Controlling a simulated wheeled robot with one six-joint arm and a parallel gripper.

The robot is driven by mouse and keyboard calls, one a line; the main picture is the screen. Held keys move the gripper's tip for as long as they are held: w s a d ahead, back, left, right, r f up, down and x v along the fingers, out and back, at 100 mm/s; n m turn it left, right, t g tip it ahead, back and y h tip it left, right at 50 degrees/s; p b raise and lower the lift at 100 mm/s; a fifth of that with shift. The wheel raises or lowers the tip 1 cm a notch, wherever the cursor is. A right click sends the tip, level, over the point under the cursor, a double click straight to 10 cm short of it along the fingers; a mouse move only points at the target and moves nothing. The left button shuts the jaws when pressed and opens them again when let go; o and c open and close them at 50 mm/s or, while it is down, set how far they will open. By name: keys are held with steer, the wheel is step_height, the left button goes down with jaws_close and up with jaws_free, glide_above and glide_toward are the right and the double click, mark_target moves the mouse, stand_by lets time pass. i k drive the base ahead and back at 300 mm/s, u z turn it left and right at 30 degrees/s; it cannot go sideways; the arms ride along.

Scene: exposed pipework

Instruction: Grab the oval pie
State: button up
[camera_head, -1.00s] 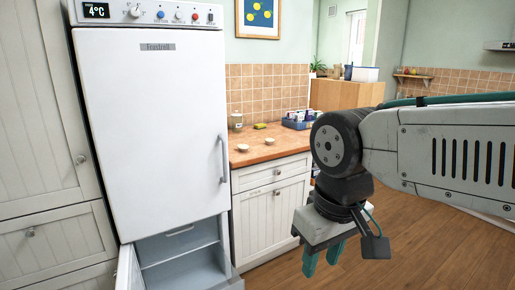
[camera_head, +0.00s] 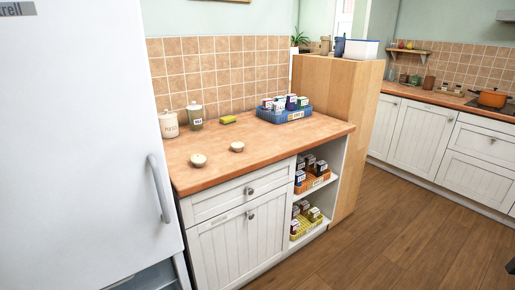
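Two small round pale items (camera_head: 199,160) and (camera_head: 237,147) sit on the wooden counter (camera_head: 215,178); they are too small to tell whether either is a pie. No clearly oval pie shows. My gripper is out of the picture; only a dark scrap at the right edge may be part of my arm.
The white fridge (camera_head: 75,150) stands at the left, its lower compartment partly visible. A blue crate of boxes (camera_head: 284,115), a yellow sponge (camera_head: 228,120) and jars (camera_head: 169,124) are on the counter. Open shelves hold orange (camera_head: 312,183) and yellow baskets (camera_head: 305,228). Wooden floor at right is clear.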

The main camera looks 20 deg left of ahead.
mark_target(198, 160)
steer(key=z, duration=0.45)
steer(key=i, duration=2.2)
steer(key=u, duration=1.05)
steer(key=i, duration=0.8)
steer(key=u, duration=1)
steer(key=i, duration=0.2)
steer(key=u, duration=0.25)
